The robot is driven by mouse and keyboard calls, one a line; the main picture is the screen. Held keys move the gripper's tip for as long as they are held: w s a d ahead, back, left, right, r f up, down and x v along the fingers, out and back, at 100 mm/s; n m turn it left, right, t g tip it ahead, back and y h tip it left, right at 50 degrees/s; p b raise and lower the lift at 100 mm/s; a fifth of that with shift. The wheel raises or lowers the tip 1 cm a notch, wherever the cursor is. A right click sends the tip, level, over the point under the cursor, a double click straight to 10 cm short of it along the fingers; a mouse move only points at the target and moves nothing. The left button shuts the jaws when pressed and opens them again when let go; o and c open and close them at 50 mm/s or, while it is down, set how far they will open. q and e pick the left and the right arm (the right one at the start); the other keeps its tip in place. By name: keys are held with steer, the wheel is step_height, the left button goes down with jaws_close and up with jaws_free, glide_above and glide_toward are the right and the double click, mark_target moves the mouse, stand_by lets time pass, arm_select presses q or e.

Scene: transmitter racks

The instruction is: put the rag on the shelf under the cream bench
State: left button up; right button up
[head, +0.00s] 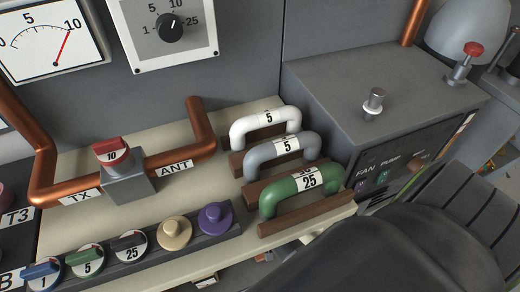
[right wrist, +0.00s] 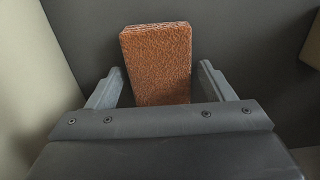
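The cream bench (head: 75,165) fills the left and middle of the head view. The space under its front edge is mostly hidden, and I cannot make out the shelf there. In the right wrist view, a rough, rust-brown folded slab, which looks like the rag (right wrist: 157,62), stands out between the fingers of my right gripper (right wrist: 160,75). The fingers are spread, one on each side of the slab, with narrow gaps showing. The slab's lower end is hidden by the gripper body. My right gripper does not show in the head view. My left gripper is in neither view.
On the bench stand white (head: 265,122), grey (head: 283,150) and green (head: 303,187) handled pieces, copper pipes (head: 180,155) and a row of coloured knobs (head: 130,245). A grey cabinet (head: 340,95) stands to the right. A large dark form covers the lower right.

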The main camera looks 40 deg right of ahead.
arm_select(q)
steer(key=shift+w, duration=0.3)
arm_select(e)
steer(key=shift+r, duration=0.15)
steer(key=shift+r, duration=0.35)
arm_select(q)
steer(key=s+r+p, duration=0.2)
steer(key=p, duration=0.2)
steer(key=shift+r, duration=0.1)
arm_select(e)
step_height(320, 180, up, 11)
steer(key=shift+r, duration=0.2)
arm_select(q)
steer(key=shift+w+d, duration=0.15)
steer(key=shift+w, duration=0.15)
